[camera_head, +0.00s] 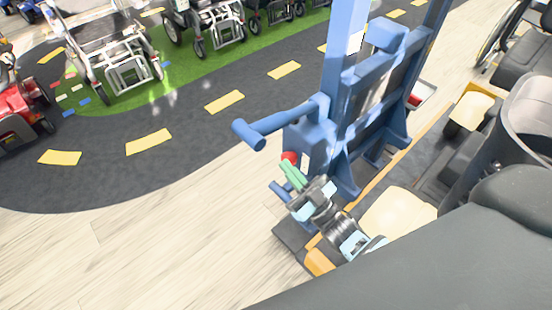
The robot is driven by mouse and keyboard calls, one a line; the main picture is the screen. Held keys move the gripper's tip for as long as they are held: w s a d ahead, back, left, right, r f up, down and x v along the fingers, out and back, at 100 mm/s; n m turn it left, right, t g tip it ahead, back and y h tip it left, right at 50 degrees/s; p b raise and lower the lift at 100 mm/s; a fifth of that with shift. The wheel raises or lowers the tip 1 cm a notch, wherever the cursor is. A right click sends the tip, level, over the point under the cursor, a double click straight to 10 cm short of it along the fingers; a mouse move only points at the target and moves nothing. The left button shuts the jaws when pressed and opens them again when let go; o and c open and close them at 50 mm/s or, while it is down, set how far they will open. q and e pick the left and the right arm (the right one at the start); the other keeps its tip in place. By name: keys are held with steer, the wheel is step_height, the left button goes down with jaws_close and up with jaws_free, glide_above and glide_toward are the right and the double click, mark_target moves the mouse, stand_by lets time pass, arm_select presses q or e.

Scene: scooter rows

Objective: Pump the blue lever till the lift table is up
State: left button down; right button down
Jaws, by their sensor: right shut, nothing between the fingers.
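A blue lever (283,121) with a round crosspiece at its end sticks out to the left from a blue upright frame (345,85). A red knob (289,157) sits on the frame's side below the lever. A shorter blue bar (279,190) shows lower down, partly behind my gripper. My right gripper (292,174) has green fingertips, shut and empty, just below the red knob and below the lever, apart from the lever. Whether the fingertips touch the knob, I cannot tell. Which part is the table top is not clear. My left gripper is out of view.
A dark base with orange edges (318,262) lies under the frame. Wheelchair frames (120,60) and a red scooter (22,108) stand at the left. The wooden floor (130,245) and dark road mat (190,130) left of the lever are clear.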

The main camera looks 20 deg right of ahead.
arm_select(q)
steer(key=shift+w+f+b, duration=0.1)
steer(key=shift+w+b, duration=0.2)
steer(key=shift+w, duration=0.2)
arm_select(e)
steer(key=v, duration=0.4)
steer(key=shift+d+r, duration=0.2)
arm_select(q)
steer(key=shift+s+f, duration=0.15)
